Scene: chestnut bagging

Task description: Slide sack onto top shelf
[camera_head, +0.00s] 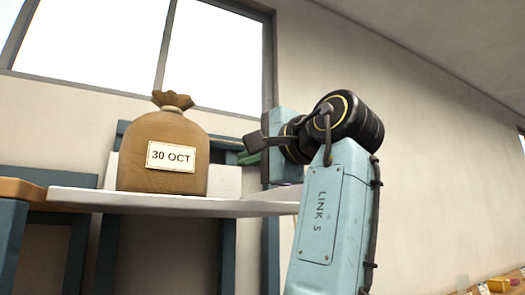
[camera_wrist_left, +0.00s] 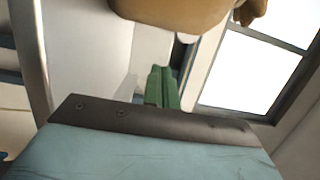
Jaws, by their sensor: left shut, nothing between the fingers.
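The brown sack (camera_head: 165,178) stands upright on the white top shelf (camera_head: 85,198), its tied neck up and a "30 OCT" label facing me. In the left wrist view the sack (camera_wrist_left: 180,12) is cut off by the top edge. My left gripper (camera_head: 246,159) is to the right of the sack at about its mid-height, with a visible gap between them in the head view. Its green fingers are together and empty, and they also show in the left wrist view (camera_wrist_left: 162,78). My right gripper is in neither view.
Blue posts (camera_head: 230,248) carry the shelf. A wooden top (camera_head: 22,190) on a blue frame stands at the far left. A window (camera_head: 215,50) is in the wall behind. Small items (camera_head: 498,284) lie at the lower right.

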